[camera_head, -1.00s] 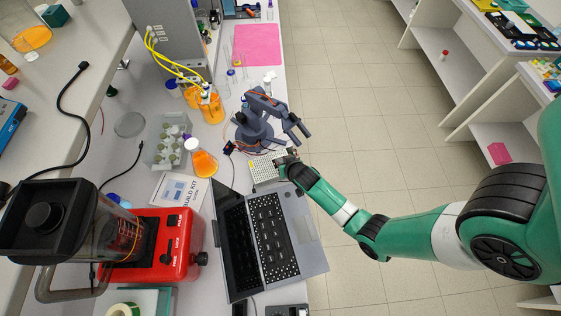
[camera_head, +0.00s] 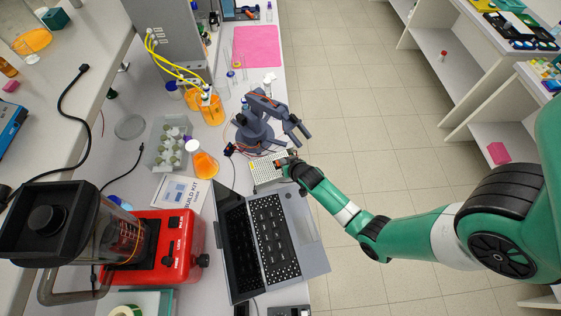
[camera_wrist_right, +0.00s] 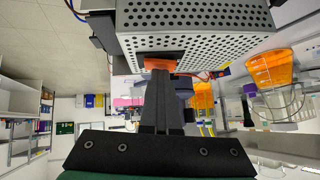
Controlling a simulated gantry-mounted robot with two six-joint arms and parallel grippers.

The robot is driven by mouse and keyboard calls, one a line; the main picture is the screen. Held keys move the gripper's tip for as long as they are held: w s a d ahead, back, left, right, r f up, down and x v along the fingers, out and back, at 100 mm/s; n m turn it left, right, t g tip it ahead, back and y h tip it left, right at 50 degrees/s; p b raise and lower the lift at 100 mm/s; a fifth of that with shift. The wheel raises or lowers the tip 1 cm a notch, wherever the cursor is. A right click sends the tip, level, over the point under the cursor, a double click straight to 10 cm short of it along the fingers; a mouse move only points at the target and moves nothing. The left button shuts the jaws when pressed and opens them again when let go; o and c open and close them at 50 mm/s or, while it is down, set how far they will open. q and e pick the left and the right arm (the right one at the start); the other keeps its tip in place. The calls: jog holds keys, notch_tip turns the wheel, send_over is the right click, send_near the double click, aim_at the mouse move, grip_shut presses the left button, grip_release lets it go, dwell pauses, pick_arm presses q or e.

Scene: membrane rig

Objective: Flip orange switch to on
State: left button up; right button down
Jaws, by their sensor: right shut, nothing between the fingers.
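The orange switch (camera_wrist_right: 160,62) sits on the end face of a perforated metal box (camera_wrist_right: 205,42) in the right wrist view. My right gripper (camera_wrist_right: 158,74) is shut and empty, with its fingertips right at the lower edge of the switch. They partly hide the switch, and I cannot tell whether they press on it or which way it is set. In the head view the box (camera_head: 264,169) lies between the small robot arm and the laptop. My right gripper (camera_head: 284,161) is at its right end. My left gripper is not in view.
A small dark robot arm (camera_head: 258,128) stands just behind the box. An open laptop (camera_head: 301,240) lies in front of it. An orange-filled flask (camera_head: 203,164) and a red blender base (camera_head: 175,252) stand to the left. The floor to the right is clear.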

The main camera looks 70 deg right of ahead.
jog(key=shift+s+f, duration=0.15)
jog(key=shift+s, duration=0.05)
jog(key=r+p, duration=0.5)
jog(key=shift+s+d+r, duration=0.1)
jog(key=shift+d+r, duration=0.1)
jog(key=shift+d, duration=0.05)
jog(key=v, duration=0.9)
jog(key=shift+s+a+f+p, duration=0.2)
jog(key=shift+s+p, duration=0.1)
jog(key=shift+p, duration=0.05)
